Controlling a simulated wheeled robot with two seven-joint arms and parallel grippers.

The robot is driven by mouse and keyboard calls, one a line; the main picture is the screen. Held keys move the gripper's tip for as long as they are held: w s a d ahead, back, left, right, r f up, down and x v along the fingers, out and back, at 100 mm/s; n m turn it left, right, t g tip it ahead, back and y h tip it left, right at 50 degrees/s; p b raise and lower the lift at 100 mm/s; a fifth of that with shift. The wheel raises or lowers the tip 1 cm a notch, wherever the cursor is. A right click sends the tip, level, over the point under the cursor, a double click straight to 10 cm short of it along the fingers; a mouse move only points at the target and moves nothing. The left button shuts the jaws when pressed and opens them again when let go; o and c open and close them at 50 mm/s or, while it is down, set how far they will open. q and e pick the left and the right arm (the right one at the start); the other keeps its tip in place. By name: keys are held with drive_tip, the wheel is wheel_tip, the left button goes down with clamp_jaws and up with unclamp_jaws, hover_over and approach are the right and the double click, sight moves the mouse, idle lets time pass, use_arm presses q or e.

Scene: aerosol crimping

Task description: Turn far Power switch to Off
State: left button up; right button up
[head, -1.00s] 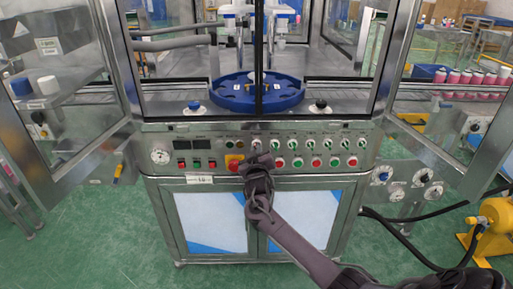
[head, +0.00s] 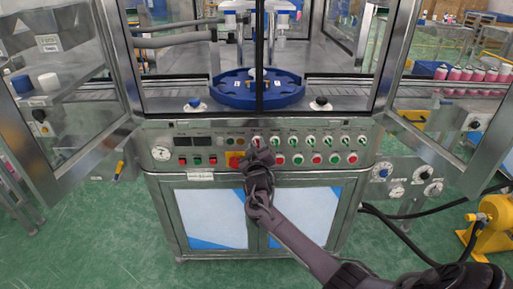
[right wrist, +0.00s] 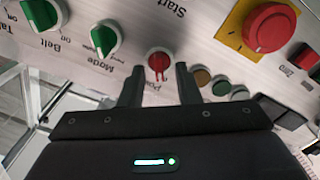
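The Power switch is a red selector knob (right wrist: 159,63) on the grey control panel, with its label partly hidden below it in the right wrist view. In the head view the red knob (head: 257,141) is at the left end of the upper switch row, just above my right gripper (head: 259,156). In the right wrist view my right gripper (right wrist: 160,70) is open, with one fingertip on each side of the knob. Gaps show between knob and fingers; I cannot tell whether the tips reach the panel. My left gripper is not in view.
A red emergency button (right wrist: 269,28) on a yellow plate sits near the Power knob. Green selector knobs (right wrist: 105,38) and small round lamps (right wrist: 202,77) flank it. Above the panel is a blue rotary table (head: 235,95) behind glass. Open glass doors (head: 60,90) stand at both sides.

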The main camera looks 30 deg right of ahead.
drive_tip(key=v, duration=0.8)
drive_tip(key=shift+d, duration=0.1)
idle(0.4)
drive_tip(key=s+a+f+n+g+y+p, duration=0.15)
drive_tip(key=s+f, duration=0.45)
drive_tip(key=f, duration=0.6)
drive_tip(key=s+a+f+n+g+y, duration=0.1)
drive_tip(key=s+a+f+g+y, duration=0.3)
drive_tip(key=f, duration=0.8)
drive_tip(key=s+a+f+n+g, duration=0.1)
drive_tip(key=s+f, duration=0.6)
drive_tip(key=f, duration=0.5)
drive_tip(key=s+a+f+g+y, duration=0.1)
drive_tip(key=s+f, duration=0.4)
drive_tip(key=s, duration=0.7)
drive_tip(key=s+a+f+g+y+p, duration=0.1)
drive_tip(key=s+a+f+g, duration=0.3)
drive_tip(key=s, duration=0.8)
drive_tip(key=s+a+f+g+y, duration=0.2)
drive_tip(key=s+a+f, duration=0.2)
drive_tip(key=s+f, duration=0.3)
drive_tip(key=s+m, duration=0.1)
drive_tip(key=s, duration=0.4)
drive_tip(key=shift+s+f+g+p, duration=0.25)
drive_tip(key=shift+f+g+p, duration=0.1)
